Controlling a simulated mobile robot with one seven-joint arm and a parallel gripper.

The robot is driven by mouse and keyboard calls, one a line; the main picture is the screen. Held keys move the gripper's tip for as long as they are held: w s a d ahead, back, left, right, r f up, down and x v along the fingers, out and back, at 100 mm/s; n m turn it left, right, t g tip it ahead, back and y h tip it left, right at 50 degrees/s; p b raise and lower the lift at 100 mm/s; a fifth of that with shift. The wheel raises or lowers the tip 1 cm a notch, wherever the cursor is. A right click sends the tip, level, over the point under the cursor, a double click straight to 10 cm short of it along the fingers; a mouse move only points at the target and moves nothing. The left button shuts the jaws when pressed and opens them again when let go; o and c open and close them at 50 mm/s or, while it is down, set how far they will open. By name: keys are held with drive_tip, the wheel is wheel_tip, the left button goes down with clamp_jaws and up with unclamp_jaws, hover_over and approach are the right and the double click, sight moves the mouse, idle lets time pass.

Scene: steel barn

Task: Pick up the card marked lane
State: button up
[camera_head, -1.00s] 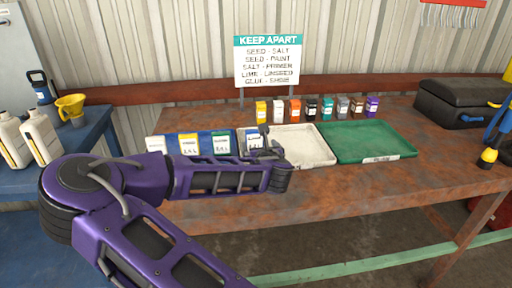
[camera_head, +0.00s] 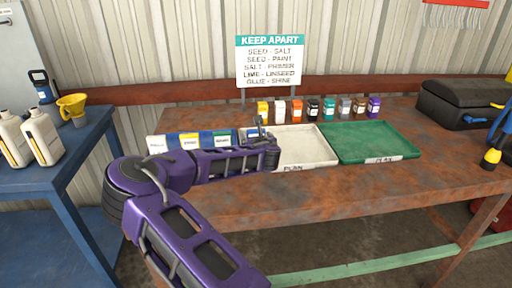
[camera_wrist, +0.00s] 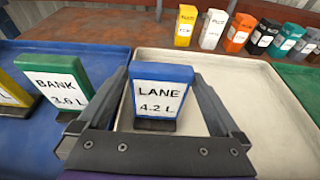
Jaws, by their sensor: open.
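The card marked LANE, 4.2 L, is a blue upright card (camera_wrist: 160,74) with a white label and a dark foot, in the middle of the wrist view. In the head view its top (camera_head: 250,132) shows at the right end of the card row, mostly hidden behind my arm. My gripper (camera_wrist: 163,98) is open, with one finger on each side of the LANE card in the wrist view; I cannot tell whether either finger touches it. In the head view my gripper (camera_head: 268,147) is over the blue tray's right end.
The green BANK card (camera_wrist: 62,85) stands just left of the left finger, on the blue tray (camera_wrist: 105,58). A white tray (camera_head: 305,158) and a green tray (camera_head: 375,140) lie to the right. Several small coloured containers (camera_head: 312,106) stand behind them. A KEEP APART sign (camera_head: 269,62) stands at the back.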

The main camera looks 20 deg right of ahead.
drive_tip(key=c, duration=1.3)
